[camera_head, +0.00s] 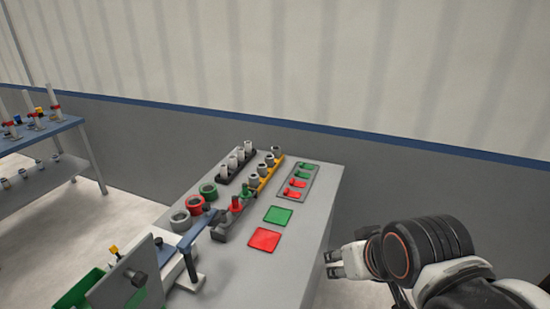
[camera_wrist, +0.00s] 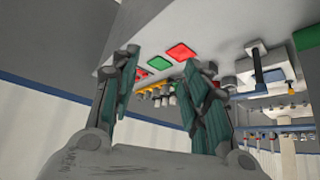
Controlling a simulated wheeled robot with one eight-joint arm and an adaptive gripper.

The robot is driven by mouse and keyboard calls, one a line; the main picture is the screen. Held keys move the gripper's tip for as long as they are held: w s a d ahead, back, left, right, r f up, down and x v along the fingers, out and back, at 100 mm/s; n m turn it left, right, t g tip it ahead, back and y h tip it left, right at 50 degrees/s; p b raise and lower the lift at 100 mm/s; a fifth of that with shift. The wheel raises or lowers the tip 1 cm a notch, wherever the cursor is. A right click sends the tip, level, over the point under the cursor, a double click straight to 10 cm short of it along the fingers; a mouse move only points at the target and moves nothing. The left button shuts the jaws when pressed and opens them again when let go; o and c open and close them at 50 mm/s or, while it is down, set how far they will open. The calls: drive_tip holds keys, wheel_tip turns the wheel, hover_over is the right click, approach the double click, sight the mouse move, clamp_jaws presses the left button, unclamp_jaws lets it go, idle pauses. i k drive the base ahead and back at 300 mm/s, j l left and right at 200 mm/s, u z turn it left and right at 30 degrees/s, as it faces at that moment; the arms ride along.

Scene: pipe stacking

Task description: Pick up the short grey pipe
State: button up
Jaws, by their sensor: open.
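Several grey pipes (camera_head: 237,157) stand in a black rack at the back of the grey table (camera_head: 285,275). Several short grey pipes (camera_head: 262,169) stand in a yellow rack (camera_head: 268,177) beside it. I cannot tell which single pipe the task names. My gripper (camera_head: 332,264) is off the table's right edge, well apart from all the pipes. The wrist view shows its two fingers spread, with nothing between them (camera_wrist: 163,68). The yellow rack (camera_wrist: 156,89) and its pipes show small and tilted beyond the fingers.
A grey panel (camera_head: 313,170) with red and green parts lies at the back right. A green square (camera_head: 278,215) and a red square (camera_head: 264,240) lie flat near the right edge. Green, red and grey rings stand left; a fixture (camera_head: 185,255) occupies the front left.

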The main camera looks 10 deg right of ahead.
sight(276, 154)
drive_tip(key=i+l+u, duration=0.1)
drive_tip(key=u, duration=0.75)
drive_tip(key=i+l+u, duration=0.2)
drive_tip(key=l+u, duration=0.75)
drive_tip(key=l, duration=0.3)
drive_tip(key=l+u, duration=0.5)
drive_tip(key=l, duration=0.25)
